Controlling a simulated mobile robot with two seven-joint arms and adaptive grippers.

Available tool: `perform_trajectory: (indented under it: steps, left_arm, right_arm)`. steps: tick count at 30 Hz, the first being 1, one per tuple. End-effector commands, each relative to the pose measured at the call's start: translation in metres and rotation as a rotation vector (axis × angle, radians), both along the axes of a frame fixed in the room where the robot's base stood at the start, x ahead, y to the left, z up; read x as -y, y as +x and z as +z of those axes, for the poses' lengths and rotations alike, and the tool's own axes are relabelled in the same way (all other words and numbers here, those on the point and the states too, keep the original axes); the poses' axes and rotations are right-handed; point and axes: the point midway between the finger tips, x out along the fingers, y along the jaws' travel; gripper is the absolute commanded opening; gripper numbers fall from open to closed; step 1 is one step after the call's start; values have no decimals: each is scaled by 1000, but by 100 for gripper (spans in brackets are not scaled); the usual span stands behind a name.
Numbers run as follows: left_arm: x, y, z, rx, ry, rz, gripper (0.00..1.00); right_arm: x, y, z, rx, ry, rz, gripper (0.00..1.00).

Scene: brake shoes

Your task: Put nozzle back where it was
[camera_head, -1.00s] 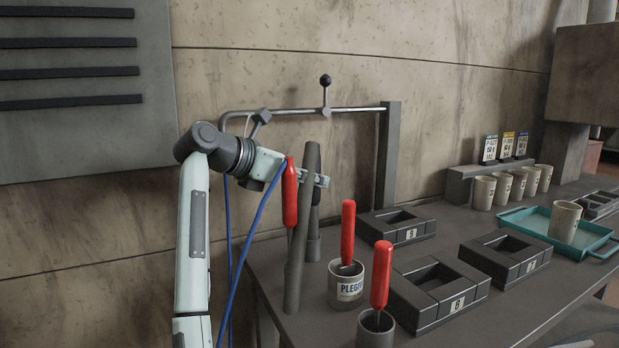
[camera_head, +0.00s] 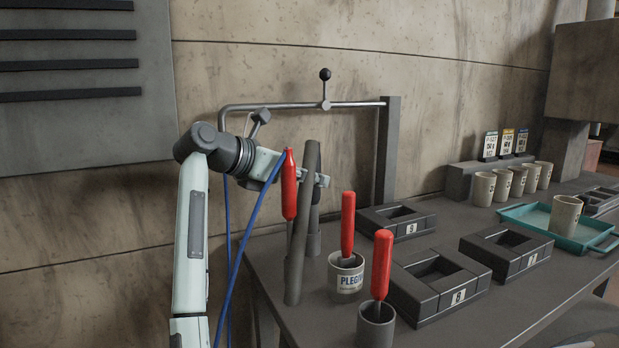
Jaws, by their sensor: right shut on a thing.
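The nozzle appears to be the red-handled tool (camera_head: 289,190) with a blue hose (camera_head: 248,232) running to its top. It is upright, and its thin lower end is partly hidden by a dark grey tapered tube (camera_head: 298,250). My right gripper (camera_head: 305,179) is shut at the upper part of the red handle, behind the tapered tube, which hides part of the jaws. A second grey tube (camera_head: 314,240) stands behind the first. Whether the nozzle's tip touches anything is hidden. My left gripper is not in view.
Two red-handled tools stand in a labelled cup (camera_head: 346,283) and a grey cup (camera_head: 375,328), close to the tubes. Black block trays (camera_head: 440,295) fill the middle of the table. A pipe frame (camera_head: 300,106) rises behind. A teal tray (camera_head: 590,240) and several mugs stand right.

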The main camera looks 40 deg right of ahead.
Motion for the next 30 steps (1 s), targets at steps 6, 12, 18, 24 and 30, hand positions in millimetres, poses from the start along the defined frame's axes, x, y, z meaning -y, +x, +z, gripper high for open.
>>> perform_trajectory:
  steps: [6, 12, 18, 24, 30]
  left_arm:
    - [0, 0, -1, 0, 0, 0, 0]
    - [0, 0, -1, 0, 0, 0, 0]
    - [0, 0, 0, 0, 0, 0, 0]
    - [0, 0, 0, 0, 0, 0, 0]
    - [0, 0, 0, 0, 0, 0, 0]
  right_arm:
    - [0, 0, -11, -13, 21, -1, 31]
    - [0, 0, -8, -9, 15, -1, 51]
    - [0, 0, -6, -7, 13, -1, 51]
    - [0, 1, 10, -2, 11, 0, 51]
    - [-1, 0, 49, -1, 12, 1, 51]
